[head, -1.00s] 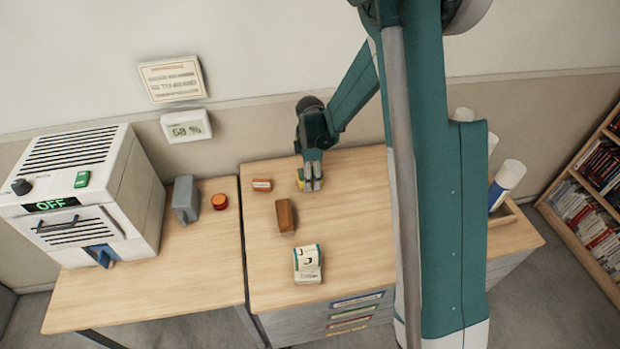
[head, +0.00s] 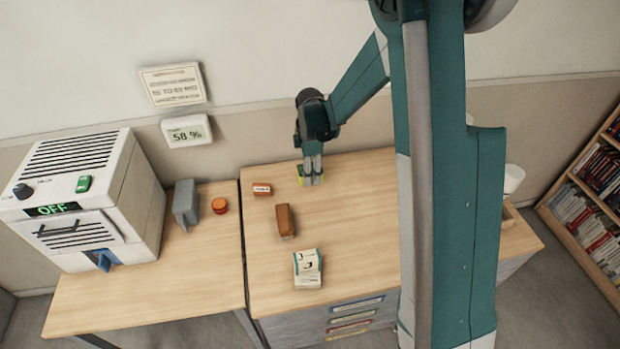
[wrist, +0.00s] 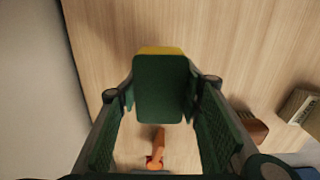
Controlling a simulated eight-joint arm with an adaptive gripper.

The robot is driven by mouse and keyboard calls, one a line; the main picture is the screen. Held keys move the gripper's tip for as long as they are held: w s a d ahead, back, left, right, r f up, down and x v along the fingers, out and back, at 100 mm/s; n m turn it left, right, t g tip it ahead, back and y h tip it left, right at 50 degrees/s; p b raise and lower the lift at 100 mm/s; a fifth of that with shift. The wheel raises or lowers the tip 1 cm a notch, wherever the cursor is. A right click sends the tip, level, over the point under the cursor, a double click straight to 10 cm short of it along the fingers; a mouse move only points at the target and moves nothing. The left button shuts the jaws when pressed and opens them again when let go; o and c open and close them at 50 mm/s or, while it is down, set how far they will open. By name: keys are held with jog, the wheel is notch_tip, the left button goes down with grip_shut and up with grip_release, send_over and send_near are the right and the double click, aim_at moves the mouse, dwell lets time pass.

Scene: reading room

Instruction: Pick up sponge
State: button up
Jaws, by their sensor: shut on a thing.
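The sponge (head: 300,175) is yellow and green, at the back of the right-hand wooden desk in the head view, mostly hidden by my fingers. In the wrist view the sponge (wrist: 159,90) shows a dark green face with a yellow far edge, between the fingertips. My gripper (head: 312,178) points down and is shut on the sponge; its two fingers (wrist: 161,98) flank it in the wrist view. I cannot tell clearly whether the sponge is clear of the desk top.
A grey object (head: 185,203), an orange-red puck (head: 220,205) and a white machine (head: 80,200) stand on the left table. A wall is behind.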

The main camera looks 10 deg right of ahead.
jog(key=shift+r+p, duration=0.3)
jog(key=shift+r, duration=2.45)
